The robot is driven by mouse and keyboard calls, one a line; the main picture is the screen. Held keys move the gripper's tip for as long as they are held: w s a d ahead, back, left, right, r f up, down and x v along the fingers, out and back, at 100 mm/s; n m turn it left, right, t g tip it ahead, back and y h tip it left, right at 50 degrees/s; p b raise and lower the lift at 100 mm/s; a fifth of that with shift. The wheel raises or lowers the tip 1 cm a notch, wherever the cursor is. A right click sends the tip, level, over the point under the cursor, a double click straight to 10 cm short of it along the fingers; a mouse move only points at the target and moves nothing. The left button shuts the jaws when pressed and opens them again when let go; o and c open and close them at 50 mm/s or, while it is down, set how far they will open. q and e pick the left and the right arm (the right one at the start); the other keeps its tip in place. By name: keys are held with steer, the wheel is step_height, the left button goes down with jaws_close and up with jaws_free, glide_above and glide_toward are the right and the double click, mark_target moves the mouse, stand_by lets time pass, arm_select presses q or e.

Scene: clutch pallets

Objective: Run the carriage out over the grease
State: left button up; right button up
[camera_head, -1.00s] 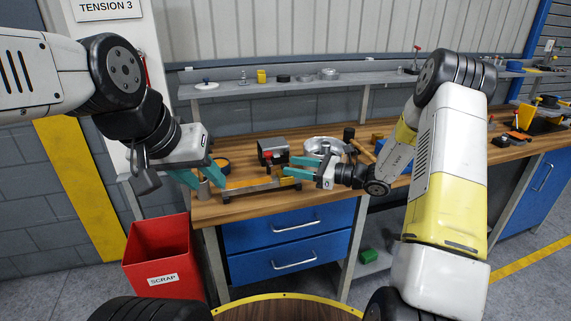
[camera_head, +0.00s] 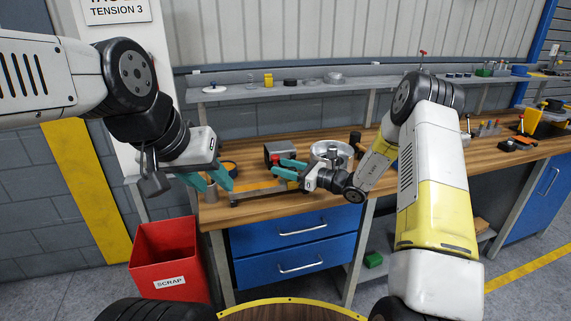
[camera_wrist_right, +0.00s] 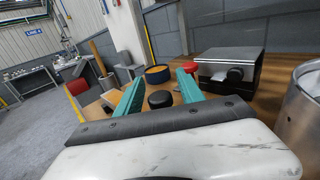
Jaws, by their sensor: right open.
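A low grey rail with orange parts (camera_head: 258,192) lies along the bench's front edge; I cannot clearly pick out the carriage or the grease on it. My left gripper (camera_head: 208,182) is open and empty above the rail's left end. My right gripper (camera_head: 281,167) is open over the rail's right part, pointing left. In the right wrist view, a round black knob (camera_wrist_right: 160,99) shows low between the open fingers (camera_wrist_right: 161,77), not gripped. An orange strip (camera_wrist_right: 112,98) lies behind the left finger. My right gripper hides some of the rail.
A grey box with a black knob (camera_wrist_right: 232,56) stands behind the rail, near a dark ring with an orange rim (camera_wrist_right: 158,75). A round metal pan (camera_head: 331,151) is right of it. A red scrap bin (camera_head: 165,252) stands below left.

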steer(key=shift+c, duration=0.5)
jaws_close()
stand_by(0.8)
